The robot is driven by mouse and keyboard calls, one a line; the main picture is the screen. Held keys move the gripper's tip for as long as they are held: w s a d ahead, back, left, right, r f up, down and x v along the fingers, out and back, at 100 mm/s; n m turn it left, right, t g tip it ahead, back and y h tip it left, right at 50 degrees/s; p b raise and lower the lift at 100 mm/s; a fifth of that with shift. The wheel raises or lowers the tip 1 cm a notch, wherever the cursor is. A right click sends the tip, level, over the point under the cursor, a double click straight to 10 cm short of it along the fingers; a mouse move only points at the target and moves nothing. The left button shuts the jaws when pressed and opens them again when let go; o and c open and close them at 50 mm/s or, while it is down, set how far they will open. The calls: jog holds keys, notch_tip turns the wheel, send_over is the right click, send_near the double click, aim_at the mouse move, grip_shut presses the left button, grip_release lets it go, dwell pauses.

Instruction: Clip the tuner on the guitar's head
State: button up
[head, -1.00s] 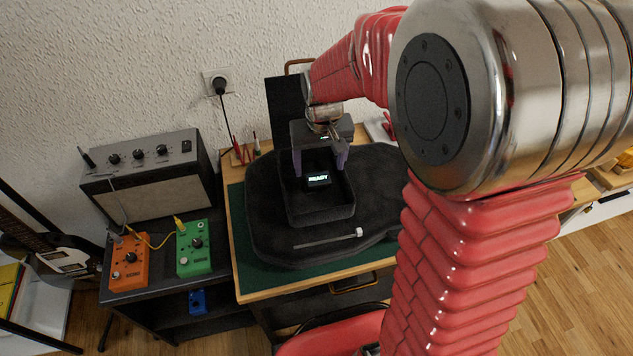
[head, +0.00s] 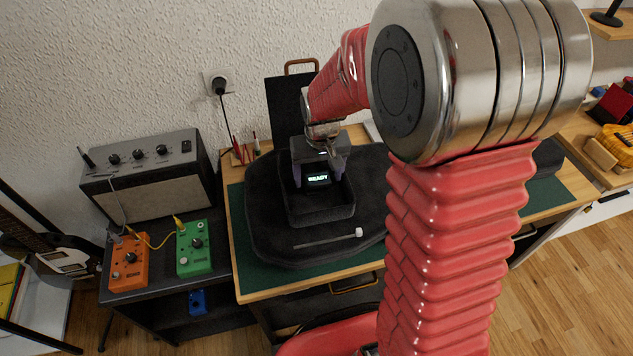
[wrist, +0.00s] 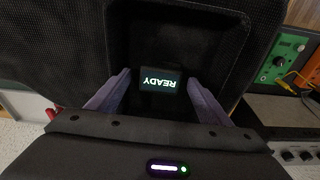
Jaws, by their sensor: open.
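The tuner (head: 318,179) is a small dark block with a lit screen reading READY, inside the open black box (head: 322,215). In the wrist view the tuner (wrist: 160,79) lies between the two purple-grey fingers of my gripper (wrist: 158,84). The fingers are open, with a dark gap on each side of the tuner. In the head view my gripper (head: 318,175) reaches down into the box from behind. A guitar (head: 62,258) with a dark body and white plate is at the far left; its head is not clearly visible.
The box rests on a black padded case on a green mat (head: 262,272). A thin rod (head: 328,239) lies in front of the box. An amplifier (head: 150,180), an orange pedal (head: 129,263) and a green pedal (head: 194,249) stand to the left. The mat's right side is partly clear.

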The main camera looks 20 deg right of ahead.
aim_at(317, 176)
jog(key=shift+c, duration=0.6)
jog(key=c, duration=1)
notch_tip(317, 176, up, 10)
jog(key=shift+n, duration=0.3)
jog(key=shift+w+f, duration=1.05)
jog(key=shift+f, duration=0.25)
jog(key=shift+w+f, duration=1)
jog(key=shift+f, duration=0.25)
jog(key=shift+w+f, duration=1.05)
jog(key=shift+f, duration=0.25)
